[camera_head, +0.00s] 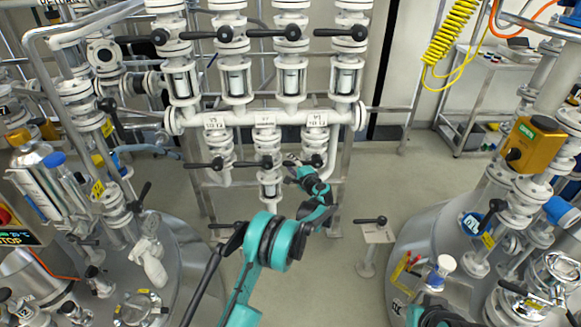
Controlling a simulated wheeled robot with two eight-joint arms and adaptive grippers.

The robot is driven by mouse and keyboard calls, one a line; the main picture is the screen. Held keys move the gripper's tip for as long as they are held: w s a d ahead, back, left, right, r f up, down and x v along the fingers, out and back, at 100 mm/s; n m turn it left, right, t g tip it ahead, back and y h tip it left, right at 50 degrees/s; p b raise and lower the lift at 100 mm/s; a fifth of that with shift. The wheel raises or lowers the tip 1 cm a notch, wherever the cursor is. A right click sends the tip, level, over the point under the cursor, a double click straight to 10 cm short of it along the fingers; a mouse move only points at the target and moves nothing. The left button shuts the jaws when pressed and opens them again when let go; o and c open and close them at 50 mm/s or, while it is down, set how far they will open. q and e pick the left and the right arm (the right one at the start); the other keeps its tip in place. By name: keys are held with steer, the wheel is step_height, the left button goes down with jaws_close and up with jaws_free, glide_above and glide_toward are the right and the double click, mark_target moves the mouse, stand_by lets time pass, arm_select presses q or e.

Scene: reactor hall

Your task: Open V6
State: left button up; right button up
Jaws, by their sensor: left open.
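A white valve manifold (265,119) stands in the middle, with three white labels on its crossbar. The label print is too small for me to tell surely which one reads V6. Below the labels hang three white valves with black lever handles: one on the left (204,164), one in the middle (254,164) and one on the right (314,140). My left gripper (295,166) is open close to the right lower valve, by its black handle. I cannot tell whether it touches the handle. My right gripper is out of view; only a teal arm part shows at the bottom right.
Upper valves with black handles (225,34) line the manifold's top. A steel vessel (190,262) with pipes stands left, another (430,240) right. A small post with a black lever (372,221) stands on the floor. A grey trolley (490,85) is behind right.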

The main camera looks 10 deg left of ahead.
arm_select(q)
steer(key=shift+w+a, duration=0.15)
steer(key=shift+w, duration=0.05)
jaws_close()
steer(key=shift+f, duration=0.1)
step_height(320, 180, down, 6)
steer(key=d+n+h, duration=0.2)
steer(key=n+h, duration=0.1)
steer(key=n, duration=0.2)
steer(key=shift+w+g, duration=0.2)
steer(key=shift+g, duration=0.1)
stand_by(0.4)
jaws_free()
